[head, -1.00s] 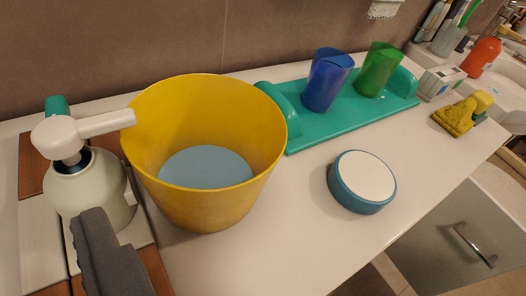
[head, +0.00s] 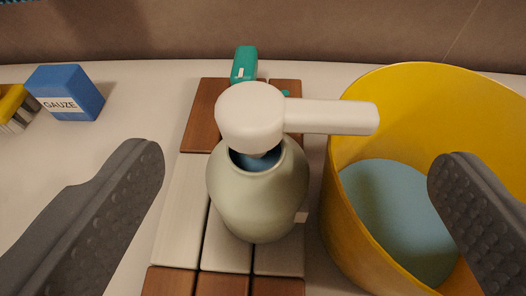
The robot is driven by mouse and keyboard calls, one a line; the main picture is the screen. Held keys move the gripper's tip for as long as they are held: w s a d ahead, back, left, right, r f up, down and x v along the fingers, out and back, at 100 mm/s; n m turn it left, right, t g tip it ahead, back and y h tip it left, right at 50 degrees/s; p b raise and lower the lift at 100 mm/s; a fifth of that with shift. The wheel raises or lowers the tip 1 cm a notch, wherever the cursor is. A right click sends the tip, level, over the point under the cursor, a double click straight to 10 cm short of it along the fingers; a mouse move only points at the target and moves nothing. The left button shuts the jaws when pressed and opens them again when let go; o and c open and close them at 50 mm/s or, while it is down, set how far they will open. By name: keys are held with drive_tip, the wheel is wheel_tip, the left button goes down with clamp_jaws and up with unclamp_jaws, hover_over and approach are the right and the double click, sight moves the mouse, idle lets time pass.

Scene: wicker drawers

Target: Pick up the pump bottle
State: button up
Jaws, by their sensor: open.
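The pump bottle (head: 258,200) has a pale green-grey body and a white pump head whose spout points right. It stands upright on a wooden slatted board (head: 180,225) in the middle of the head view. My gripper (head: 298,180) is open and empty. Its left finger is left of the bottle, over the counter, and its right finger shows in front of the yellow bucket. The bottle appears between the two fingers, apart from both.
The yellow bucket (head: 345,225) with a blue-grey inside bottom stands close on the bottle's right, under the spout. A green object (head: 244,63) is behind the bottle. A blue gauze box (head: 66,92) and a yellow item (head: 14,105) lie at left. The counter left of the board is mostly clear.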

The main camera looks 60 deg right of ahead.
sight(296, 126)
drive_tip(key=shift+r+x, duration=0.1)
drive_tip(key=shift+x, duration=1.05)
drive_tip(key=shift+r+x, duration=0.15)
drive_tip(key=shift+x, duration=1.05)
drive_tip(key=shift+w+d+f, duration=0.2)
drive_tip(key=shift+d+f, duration=0.1)
drive_tip(key=shift+d, duration=0.15)
drive_tip(key=shift+c, duration=0.2)
